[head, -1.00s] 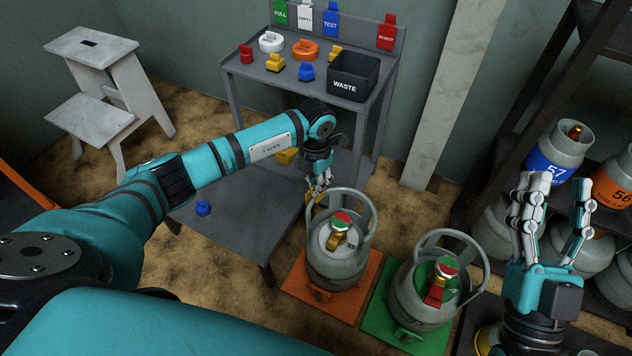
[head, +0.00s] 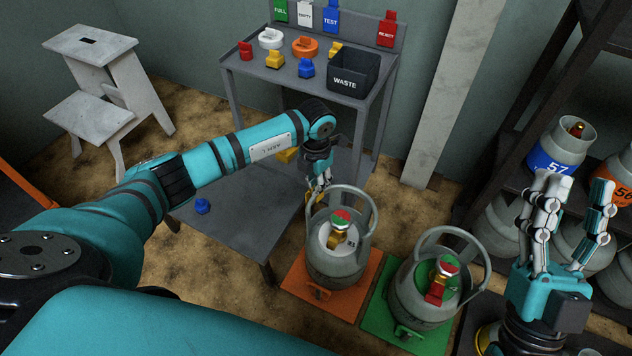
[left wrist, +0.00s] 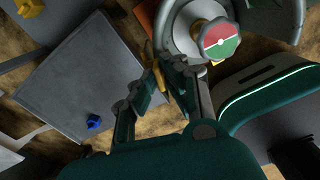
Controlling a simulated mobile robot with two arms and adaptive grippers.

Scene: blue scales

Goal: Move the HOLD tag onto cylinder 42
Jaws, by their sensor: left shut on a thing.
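My left gripper (head: 320,187) is shut on a flat yellow tag (left wrist: 150,68), held beside the left rim of the grey cylinder (head: 338,262) on the orange scale. Its lettering is unreadable, so I cannot confirm it says HOLD. That cylinder has a yellow valve with a red and green top (left wrist: 220,38). I cannot read 42 on either. I cannot tell whether the tag touches the cylinder. My right gripper (head: 574,190) is open and empty at the right.
A low grey platform (head: 235,225) lies left of the scales.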

